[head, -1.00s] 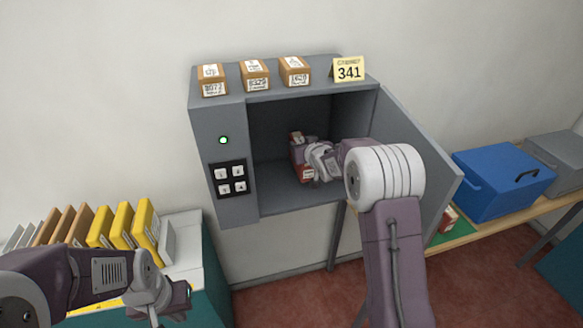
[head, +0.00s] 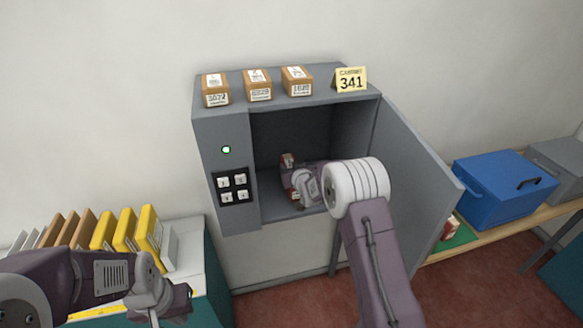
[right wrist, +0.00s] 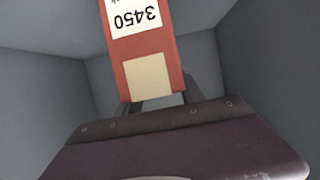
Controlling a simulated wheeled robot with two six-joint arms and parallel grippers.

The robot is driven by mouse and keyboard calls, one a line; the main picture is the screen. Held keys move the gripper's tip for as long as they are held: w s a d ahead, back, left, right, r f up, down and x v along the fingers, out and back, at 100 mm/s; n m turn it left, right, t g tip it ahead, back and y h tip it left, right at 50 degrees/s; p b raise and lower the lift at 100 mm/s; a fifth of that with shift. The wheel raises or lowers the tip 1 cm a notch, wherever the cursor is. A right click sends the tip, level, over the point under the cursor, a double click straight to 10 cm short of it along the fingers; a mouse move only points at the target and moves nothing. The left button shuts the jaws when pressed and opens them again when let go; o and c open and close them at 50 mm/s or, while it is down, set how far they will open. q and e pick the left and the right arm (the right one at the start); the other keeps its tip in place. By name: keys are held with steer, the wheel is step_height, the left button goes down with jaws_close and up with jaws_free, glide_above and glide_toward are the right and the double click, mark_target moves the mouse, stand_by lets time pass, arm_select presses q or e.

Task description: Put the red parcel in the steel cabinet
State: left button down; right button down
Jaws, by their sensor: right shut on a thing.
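The steel cabinet (head: 226,132) stands against the wall with its door (head: 412,165) swung open to the right. My right gripper (head: 291,180) is inside the cabinet, shut on the red parcel (head: 287,160). In the right wrist view the parcel (right wrist: 150,60) shows a white label reading 3450 and a cream patch, with grey cabinet walls around it. Whether the parcel touches the cabinet floor cannot be told. My left gripper (head: 180,302) is at the lower left, away from the cabinet; its fingers are not clear enough to judge.
Several small brown boxes (head: 257,84) and a yellow 341 sign (head: 351,79) stand on the cabinet top. A keypad (head: 233,187) and a green light are on its front. Yellow and brown files (head: 125,230) stand at left. A blue box (head: 503,188) sits on the right bench.

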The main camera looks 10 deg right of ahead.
steer(key=c, duration=1)
jaws_free()
steer(key=shift+f, duration=0.1)
steer(key=shift+o, duration=1.4)
steer(key=shift+w, duration=0.15)
steer(key=shift+r+p, duration=0.3)
steer(key=shift+p, duration=0.05)
steer(key=shift+s, duration=0.4)
steer(key=b+v, duration=0.3)
steer(key=v, duration=0.8)
steer(key=s+f+g, duration=0.3)
steer(key=s+g, duration=0.1)
steer(key=s, duration=0.6)
steer(key=s+f+g, duration=0.4)
steer(key=s, duration=0.5)
steer(key=s+f+g, duration=0.4)
steer(key=s, duration=0.6)
steer(key=shift+s+f+m, duration=0.25)
steer(key=shift+s+m, duration=0.05)
